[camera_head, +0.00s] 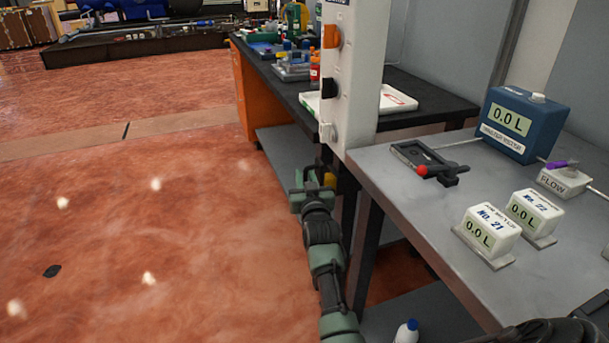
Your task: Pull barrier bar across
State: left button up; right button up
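I cannot pick out a barrier bar with certainty. A short dark lever with a red ball end (421,170) lies on the grey table (385,182), beside a flat dark fitting (408,153). My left gripper is not in view.
A blue master meter (524,122) and white meters No. 21 (488,232) and No. 22 (533,212) stand on the table, with a valve marked FLOW (564,181). A black-topped bench (440,104) stands behind the post.

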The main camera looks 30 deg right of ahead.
grip_shut()
dwell(1.5)
